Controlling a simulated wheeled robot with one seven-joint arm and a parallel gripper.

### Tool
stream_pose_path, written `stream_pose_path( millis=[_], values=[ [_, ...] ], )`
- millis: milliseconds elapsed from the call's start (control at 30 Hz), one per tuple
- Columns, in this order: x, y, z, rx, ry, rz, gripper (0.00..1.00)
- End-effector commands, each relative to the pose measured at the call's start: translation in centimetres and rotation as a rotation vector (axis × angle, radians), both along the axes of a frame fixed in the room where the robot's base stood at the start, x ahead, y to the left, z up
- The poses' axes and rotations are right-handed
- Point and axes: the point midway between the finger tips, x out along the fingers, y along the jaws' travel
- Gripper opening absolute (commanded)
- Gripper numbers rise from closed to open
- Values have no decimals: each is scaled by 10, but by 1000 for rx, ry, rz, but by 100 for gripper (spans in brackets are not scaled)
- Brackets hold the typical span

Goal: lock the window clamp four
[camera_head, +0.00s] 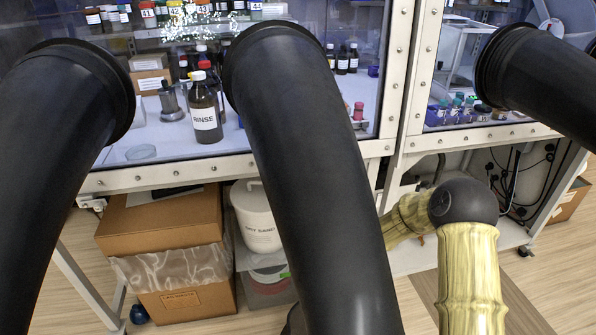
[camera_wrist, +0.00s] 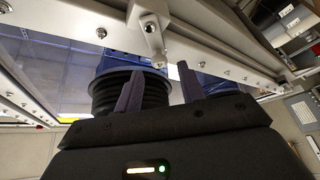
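In the wrist view my gripper (camera_wrist: 160,68) is open, with its two dark purple-grey fingers apart. A small pale metal clamp (camera_wrist: 152,30) with a short lever sits on the white window frame (camera_wrist: 205,58). The lever's lower end shows in the gap between my fingertips, and I cannot tell whether it touches either finger. No number is readable on the clamp, so I cannot tell which one it is. In the head view my gripper is hidden.
Long black gloves (camera_head: 305,170) stick out from the glovebox front and block much of the head view. Under it stand a cardboard box (camera_head: 160,225) and a white bucket (camera_head: 256,218). Inside stands a brown RINSE bottle (camera_head: 205,112). A black ribbed glove port (camera_wrist: 100,95) is close left of my fingers.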

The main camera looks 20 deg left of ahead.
Motion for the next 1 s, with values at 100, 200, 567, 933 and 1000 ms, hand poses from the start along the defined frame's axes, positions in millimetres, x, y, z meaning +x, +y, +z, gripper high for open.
stream_pose_path(
  millis=[100, 200, 567, 933, 1000],
  values=[
    [13, 15, 7, 2, -2, -2, 39],
    [22, 26, 11, 2, -2, -2, 39],
    [32, 44, 16, -1, 0, 4, 39],
    [32, 44, 16, 0, 0, 3, 0],
    [32, 44, 16, 0, 0, 3, 0]
  ],
)
